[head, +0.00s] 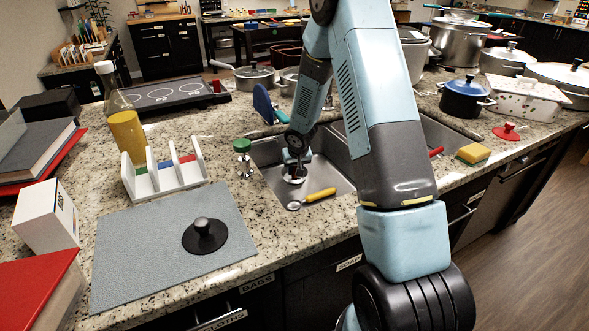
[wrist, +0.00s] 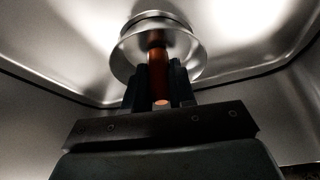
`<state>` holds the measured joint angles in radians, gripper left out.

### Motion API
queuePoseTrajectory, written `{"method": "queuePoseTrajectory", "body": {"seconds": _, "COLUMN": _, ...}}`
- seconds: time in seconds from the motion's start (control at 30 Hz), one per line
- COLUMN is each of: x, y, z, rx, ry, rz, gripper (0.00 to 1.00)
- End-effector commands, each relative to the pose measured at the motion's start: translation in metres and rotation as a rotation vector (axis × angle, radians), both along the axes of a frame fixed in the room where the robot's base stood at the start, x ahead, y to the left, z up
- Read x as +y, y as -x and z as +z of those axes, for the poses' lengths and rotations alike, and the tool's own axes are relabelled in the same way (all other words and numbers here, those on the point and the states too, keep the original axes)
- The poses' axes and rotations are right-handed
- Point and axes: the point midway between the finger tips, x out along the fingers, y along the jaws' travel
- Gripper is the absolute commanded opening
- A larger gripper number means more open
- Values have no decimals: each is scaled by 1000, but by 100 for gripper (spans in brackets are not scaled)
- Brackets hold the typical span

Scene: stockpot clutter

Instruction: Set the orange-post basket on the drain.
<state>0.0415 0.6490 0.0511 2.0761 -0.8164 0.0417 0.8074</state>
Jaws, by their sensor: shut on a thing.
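The basket (wrist: 186,48) is a round, shiny metal strainer with an upright orange post (wrist: 157,62). My gripper (wrist: 160,82) is shut on the post, one dark finger on each side, in the wrist view. In the head view my gripper (head: 296,160) reaches down into the left sink basin, with the basket (head: 293,180) small and partly hidden beneath it. The basket is low, close to the basin floor. The drain is hidden under the basket and gripper, and I cannot tell whether the basket touches it.
A yellow-handled tool (head: 319,195) lies in the basin (head: 335,178) just right of the basket. A green-topped bottle (head: 242,157) stands by the left rim. A black knobbed lid (head: 205,237) rests on the grey mat (head: 140,250). A sponge (head: 473,153) lies right of the sink.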

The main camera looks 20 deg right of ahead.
Motion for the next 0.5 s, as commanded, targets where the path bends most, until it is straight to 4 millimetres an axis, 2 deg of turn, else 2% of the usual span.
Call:
{"method": "queuePoseTrajectory", "body": {"seconds": 0.27, "x": 0, "y": 0, "z": -1, "rx": 0, "ry": 0, "rz": -1, "gripper": 0}}
{"method": "queuePoseTrajectory", "body": {"seconds": 0.3, "x": 0, "y": 0, "z": -2, "rx": 0, "ry": 0, "rz": -1, "gripper": 27}}
{"method": "queuePoseTrajectory", "body": {"seconds": 0.5, "x": 0, "y": 0, "z": -1, "rx": 0, "ry": 0, "rz": -1, "gripper": 46}}
